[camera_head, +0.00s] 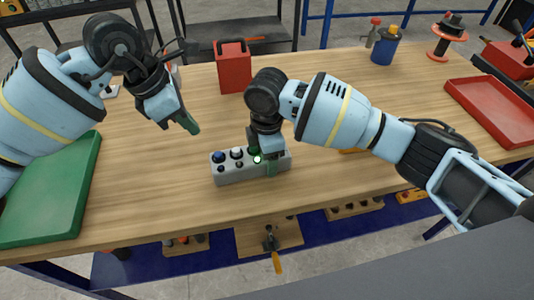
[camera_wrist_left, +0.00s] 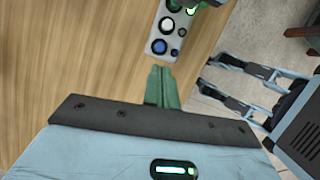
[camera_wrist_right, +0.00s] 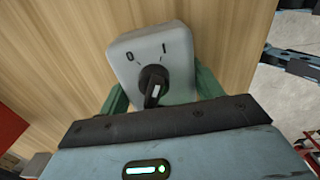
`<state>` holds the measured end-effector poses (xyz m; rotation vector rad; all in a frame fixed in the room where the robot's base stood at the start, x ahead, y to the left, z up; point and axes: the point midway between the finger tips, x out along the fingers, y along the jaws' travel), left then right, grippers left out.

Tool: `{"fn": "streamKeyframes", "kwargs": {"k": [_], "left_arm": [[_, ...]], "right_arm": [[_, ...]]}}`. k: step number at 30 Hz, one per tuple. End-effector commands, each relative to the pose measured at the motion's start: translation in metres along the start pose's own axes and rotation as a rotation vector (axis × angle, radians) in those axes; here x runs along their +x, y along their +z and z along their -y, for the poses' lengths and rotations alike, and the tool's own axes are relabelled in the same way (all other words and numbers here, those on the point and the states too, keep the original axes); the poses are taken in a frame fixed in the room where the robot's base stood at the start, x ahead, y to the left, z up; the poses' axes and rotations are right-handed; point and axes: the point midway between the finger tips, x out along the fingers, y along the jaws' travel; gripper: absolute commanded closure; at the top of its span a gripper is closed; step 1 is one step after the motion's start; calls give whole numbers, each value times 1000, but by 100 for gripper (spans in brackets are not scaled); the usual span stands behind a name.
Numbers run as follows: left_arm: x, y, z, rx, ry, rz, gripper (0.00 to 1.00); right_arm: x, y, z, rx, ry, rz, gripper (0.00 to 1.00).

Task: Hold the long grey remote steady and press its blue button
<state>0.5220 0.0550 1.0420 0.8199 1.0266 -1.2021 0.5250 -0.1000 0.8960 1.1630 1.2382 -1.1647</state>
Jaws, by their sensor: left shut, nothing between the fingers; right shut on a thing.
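The long grey remote (camera_head: 230,174) lies on the wooden table, with knobs and buttons on top. Its blue button (camera_head: 219,157) is at its left end; the button also shows in the left wrist view (camera_wrist_left: 158,46). My right gripper (camera_head: 269,163) is shut on the remote's right part. In the right wrist view, a dark rotary switch (camera_wrist_right: 153,85) marked 0 and I sits on the grey face between the green fingers. My left gripper (camera_head: 190,126) is shut and empty, above the table, up and left of the blue button, apart from the remote. A green light glows beside the right gripper.
A green tray (camera_head: 60,215) lies at the left and a red tray (camera_head: 468,112) at the right. A red box (camera_head: 233,70) stands behind the remote. A blue container (camera_head: 385,48) and a spool (camera_head: 447,35) stand at the back right. Table in front of the remote is clear.

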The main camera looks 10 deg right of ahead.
Motion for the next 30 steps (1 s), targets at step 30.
{"fn": "streamKeyframes", "kwargs": {"k": [30], "left_arm": [[-5,33,7,402,383,310,100]], "right_arm": [[-1,0,0,0,2,-1,70]]}}
